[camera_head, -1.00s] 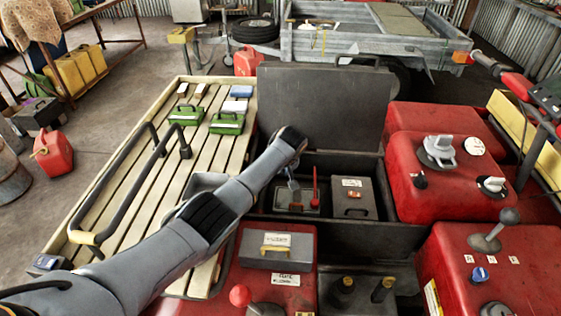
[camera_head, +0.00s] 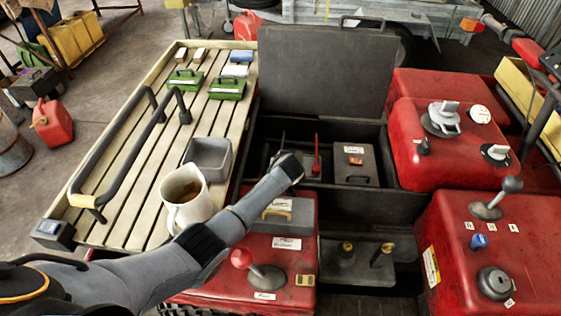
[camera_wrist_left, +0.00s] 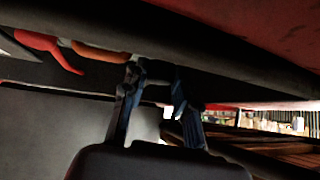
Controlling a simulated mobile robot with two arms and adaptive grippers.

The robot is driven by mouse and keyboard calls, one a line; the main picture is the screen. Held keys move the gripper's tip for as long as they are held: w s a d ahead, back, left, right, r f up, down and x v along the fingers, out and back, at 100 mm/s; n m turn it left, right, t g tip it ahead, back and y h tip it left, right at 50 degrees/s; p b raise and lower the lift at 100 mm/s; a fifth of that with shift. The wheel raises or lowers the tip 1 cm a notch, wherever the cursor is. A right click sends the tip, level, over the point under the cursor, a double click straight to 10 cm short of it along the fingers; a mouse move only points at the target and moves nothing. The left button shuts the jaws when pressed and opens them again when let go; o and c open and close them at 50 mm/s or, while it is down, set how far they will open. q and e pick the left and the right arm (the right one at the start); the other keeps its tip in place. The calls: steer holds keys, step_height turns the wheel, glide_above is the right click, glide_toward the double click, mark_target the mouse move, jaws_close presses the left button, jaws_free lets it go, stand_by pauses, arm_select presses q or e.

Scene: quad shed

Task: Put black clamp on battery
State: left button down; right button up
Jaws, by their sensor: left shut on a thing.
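My left gripper's wrist (camera_head: 288,168) is over the open black bin, and its fingers are hidden in the head view. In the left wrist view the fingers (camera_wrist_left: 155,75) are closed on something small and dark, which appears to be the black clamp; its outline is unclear. A dark battery-like block (camera_head: 358,270) with two brass-topped terminals sits at front centre, nearer than the gripper. A red handle (camera_head: 316,153) stands in the bin just right of the wrist; a red piece (camera_wrist_left: 50,50) also shows in the wrist view. My right gripper is not in view.
A dark labelled box (camera_head: 356,178) is right of the wrist. The raised lid (camera_head: 328,85) stands behind. A mug (camera_head: 186,210) and grey tray (camera_head: 208,158) stand on the slatted rack. Red bodywork (camera_head: 450,140) rises at right.

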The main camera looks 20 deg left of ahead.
arm_select(q)
steer(key=shift+s+f, duration=0.3)
steer(key=shift+f, duration=0.3)
steer(key=c, duration=1.4)
jaws_free()
steer(key=o, duration=0.4)
steer(key=shift+r, duration=0.25)
steer(key=shift+w, duration=0.1)
